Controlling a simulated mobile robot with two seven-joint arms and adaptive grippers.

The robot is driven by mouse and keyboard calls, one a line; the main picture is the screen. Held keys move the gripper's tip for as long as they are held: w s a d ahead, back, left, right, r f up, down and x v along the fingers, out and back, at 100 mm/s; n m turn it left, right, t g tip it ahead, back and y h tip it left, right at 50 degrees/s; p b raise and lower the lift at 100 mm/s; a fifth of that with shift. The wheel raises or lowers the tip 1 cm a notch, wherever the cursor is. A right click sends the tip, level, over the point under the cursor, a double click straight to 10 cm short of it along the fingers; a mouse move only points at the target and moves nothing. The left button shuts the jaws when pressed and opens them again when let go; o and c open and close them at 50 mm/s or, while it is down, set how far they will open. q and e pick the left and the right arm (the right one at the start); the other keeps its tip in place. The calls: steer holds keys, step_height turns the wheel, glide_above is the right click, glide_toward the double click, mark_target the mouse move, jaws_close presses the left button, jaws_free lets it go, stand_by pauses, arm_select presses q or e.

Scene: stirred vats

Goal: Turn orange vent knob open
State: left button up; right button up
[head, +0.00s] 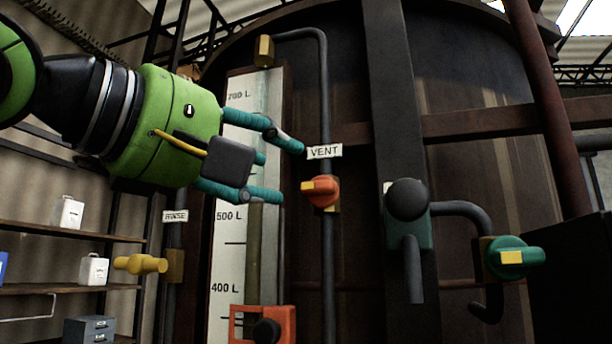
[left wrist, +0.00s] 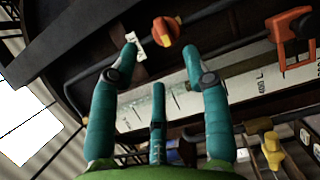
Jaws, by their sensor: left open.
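The orange vent knob (head: 322,191) sits on a dark vertical pipe just below the white VENT label (head: 324,152). Its yellow-orange pointer bar points left, across the pipe. My left gripper (head: 292,172) comes in from the left with teal fingers spread, a little left of the knob and apart from it. In the left wrist view the knob (left wrist: 166,30) shows beyond the open fingertips (left wrist: 160,48), roughly between them, with nothing held. The VENT label (left wrist: 134,38) is near one fingertip there. My right gripper is not in view.
A level gauge (head: 230,250) with litre marks stands behind my gripper, with an orange bracket (head: 263,322) low on it. A yellow rinse valve (head: 140,264) is at lower left. A teal valve (head: 512,257) and dark lever fitting (head: 408,215) are right of the knob.

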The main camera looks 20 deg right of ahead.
mark_target(313, 182)
arm_select(q)
steer(key=p+x, duration=0.3)
steer(key=x, duration=0.4)
steer(key=shift+d+p, duration=0.15)
steer(key=shift+p, duration=0.15)
steer(key=shift+f, duration=0.1)
steer(key=shift+c, duration=0.4)
jaws_close()
